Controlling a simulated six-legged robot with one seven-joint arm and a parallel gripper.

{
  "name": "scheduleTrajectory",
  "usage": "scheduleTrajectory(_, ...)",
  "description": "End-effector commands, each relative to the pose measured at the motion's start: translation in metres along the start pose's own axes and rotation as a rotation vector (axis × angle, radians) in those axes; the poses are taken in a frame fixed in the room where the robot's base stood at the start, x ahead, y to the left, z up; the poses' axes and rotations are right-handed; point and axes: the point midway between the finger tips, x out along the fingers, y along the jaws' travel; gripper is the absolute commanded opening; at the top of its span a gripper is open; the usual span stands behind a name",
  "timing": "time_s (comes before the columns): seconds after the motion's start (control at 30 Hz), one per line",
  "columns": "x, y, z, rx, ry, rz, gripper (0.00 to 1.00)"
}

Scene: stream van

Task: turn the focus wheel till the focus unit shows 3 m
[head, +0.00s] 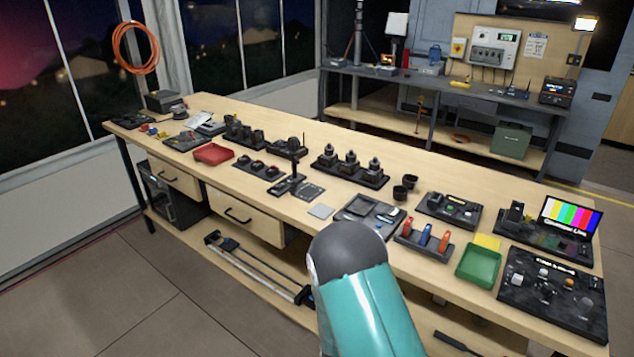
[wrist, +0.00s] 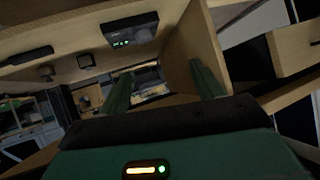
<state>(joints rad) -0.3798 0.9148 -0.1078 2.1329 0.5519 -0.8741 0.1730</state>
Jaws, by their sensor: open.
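In the wrist view, a dark box (wrist: 131,29) with small lit green characters is fixed on a pale wooden surface, beyond my fingers and to the upper left. It looks like the focus unit; its reading is too small to make out. A round dark knob (wrist: 144,33) on its face, right of the characters, may be the focus wheel. My gripper (wrist: 163,85) is open and empty, its two green fingers wide apart and clear of the box. In the head view my teal arm reaches down at the bench's front edge, and my gripper is hidden.
The wooden bench (head: 275,200) carries several holders, a red tray (head: 213,153), a green tray (head: 479,267), a knob panel (head: 553,297) and a colour-bar screen (head: 570,216). An open drawer (head: 245,217) juts from its front. A wooden upright (wrist: 192,50) stands close by my right finger.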

Motion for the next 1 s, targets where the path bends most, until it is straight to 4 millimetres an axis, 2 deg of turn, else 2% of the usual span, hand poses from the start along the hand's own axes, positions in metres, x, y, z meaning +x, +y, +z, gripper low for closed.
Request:
scheduleTrajectory(0.03, -0.006, -0.006, -0.019, 0.018, -0.015, -0.014, 0.66)
scheduleTrajectory(0.1, -0.017, -0.013, -0.039, 0.030, -0.052, -0.035, 0.66)
scheduleTrajectory(0.27, -0.048, -0.025, -0.083, 0.043, -0.131, -0.086, 0.66)
scheduleTrajectory(0.5, -0.107, -0.031, -0.141, 0.026, -0.232, -0.160, 0.66)
scheduleTrajectory(0.8, -0.197, -0.014, -0.197, -0.047, -0.332, -0.225, 0.66)
scheduleTrajectory(1.0, -0.262, 0.008, -0.218, -0.119, -0.386, -0.242, 0.66)
